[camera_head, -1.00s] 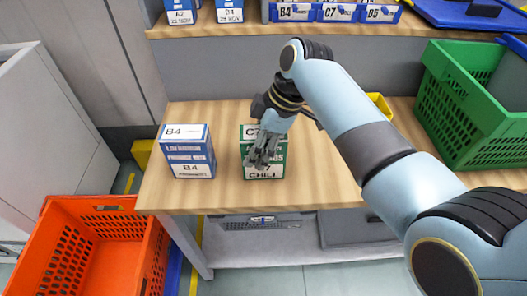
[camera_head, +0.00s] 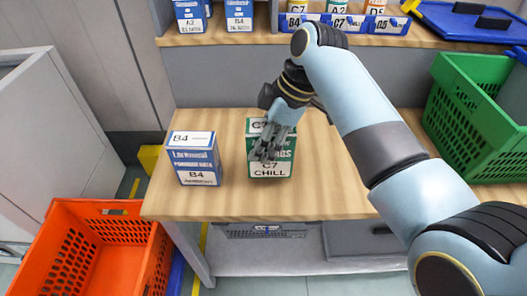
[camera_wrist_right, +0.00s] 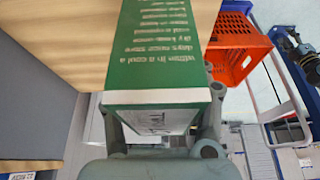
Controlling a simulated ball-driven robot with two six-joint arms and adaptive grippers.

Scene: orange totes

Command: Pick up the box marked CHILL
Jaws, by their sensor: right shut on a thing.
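The green and white box marked C7 CHILL (camera_head: 270,170) is upright over the wooden table, right of the blue B4 box. It appears slightly above the tabletop. My right gripper (camera_head: 268,148) is shut on it, with the fingers covering part of its front and top. In the right wrist view the box (camera_wrist_right: 160,50) fills the upper middle, its green side and white label close to the gripper (camera_wrist_right: 165,140). My left gripper is not in view.
The blue and white B4 box (camera_head: 195,160) stands to the left on the table. An orange tote (camera_head: 100,205) is on the floor at left. A green crate (camera_head: 450,125) is at right. A shelf with labelled boxes (camera_head: 240,15) runs behind.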

